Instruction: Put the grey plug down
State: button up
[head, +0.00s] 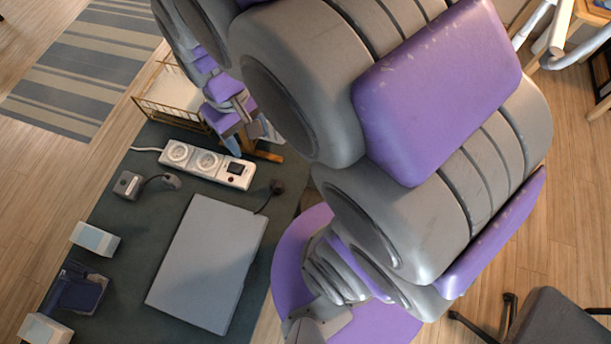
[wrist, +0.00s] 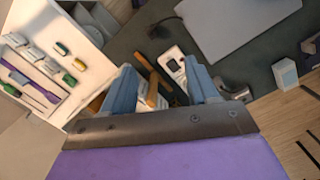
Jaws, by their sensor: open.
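The grey plug (head: 172,181) lies on the dark mat just below the left part of the white power strip (head: 202,165). A short dark cord runs from it to a small grey block (head: 128,184). My gripper (head: 234,145) is above the right end of the strip, up and right of the plug and apart from it. In the wrist view my gripper (wrist: 163,80) has its blue fingers spread, with nothing held between them. The strip (wrist: 172,65) shows below, between the fingers. A grey shape (wrist: 232,92) beside the right finger is partly hidden; I cannot tell whether it is plug or block.
A flat grey box (head: 208,262) lies on the mat (head: 125,235), with a black plug (head: 277,187) on a cord at its upper right. Pale boxes (head: 95,239) and a dark blue object (head: 75,289) stand at left. A white tool tray (wrist: 40,80) is at the wrist view's left.

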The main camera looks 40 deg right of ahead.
jog(key=s+d+r+m, duration=0.1)
jog(key=s+d, duration=0.2)
jog(key=s, duration=1.1)
jog(key=shift+s+d+m+g, duration=0.15)
jog(key=shift+s+m+g, duration=0.15)
jog(key=shift+s, duration=0.1)
jog(key=shift+r, duration=0.1)
